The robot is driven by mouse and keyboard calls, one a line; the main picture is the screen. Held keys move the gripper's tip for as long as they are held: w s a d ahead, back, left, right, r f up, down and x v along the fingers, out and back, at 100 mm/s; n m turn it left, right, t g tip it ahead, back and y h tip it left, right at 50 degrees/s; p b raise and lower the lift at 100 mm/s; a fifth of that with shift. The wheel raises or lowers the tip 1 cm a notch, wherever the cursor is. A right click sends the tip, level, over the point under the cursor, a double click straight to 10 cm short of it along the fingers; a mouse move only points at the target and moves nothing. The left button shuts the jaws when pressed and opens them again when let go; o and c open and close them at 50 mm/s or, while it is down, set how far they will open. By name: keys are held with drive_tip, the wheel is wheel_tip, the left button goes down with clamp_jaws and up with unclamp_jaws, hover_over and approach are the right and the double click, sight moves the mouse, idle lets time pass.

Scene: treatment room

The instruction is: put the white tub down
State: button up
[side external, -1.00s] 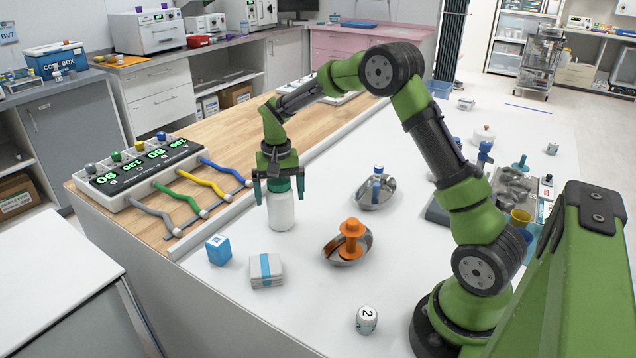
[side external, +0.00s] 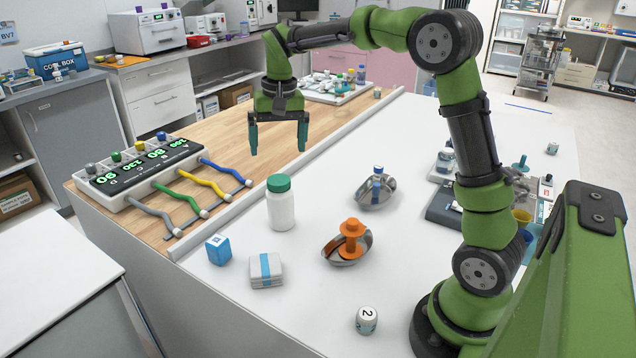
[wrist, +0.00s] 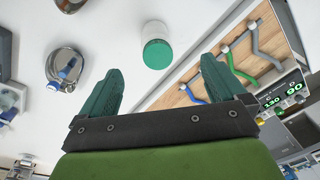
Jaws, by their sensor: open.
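The white tub (side external: 281,208) with a green lid stands upright on the white table (side external: 310,290), near the wooden strip's edge. It also shows in the wrist view (wrist: 155,32), beyond my fingertips with its green lid toward the camera. My gripper (side external: 279,150) is open and empty, above and apart from the tub, with clear space between the fingertips and the lid. In the wrist view both teal fingers (wrist: 158,85) are spread with nothing between them.
A blue box (side external: 218,250) and a white pack with a blue band (side external: 266,270) lie in front of the tub. A metal dish with an orange object (side external: 349,240) and another dish with a blue-and-white item (side external: 376,190) are to its right. Coloured levers (side external: 205,180) are at left.

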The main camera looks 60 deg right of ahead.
drive_tip(key=s+a+n+t, duration=0.1)
drive_tip(key=s+a+t, duration=0.1)
drive_tip(key=s, duration=0.5)
drive_tip(key=s+a+r+n+t+y, duration=0.1)
drive_tip(key=s+a+t, duration=0.1)
drive_tip(key=s+a, duration=0.3)
drive_tip(key=s+a+n+t, duration=0.2)
drive_tip(key=s+a, duration=0.1)
drive_tip(key=s, duration=0.6)
drive_tip(key=shift+a+r+y, duration=0.35)
drive_tip(key=shift+a+y, duration=0.05)
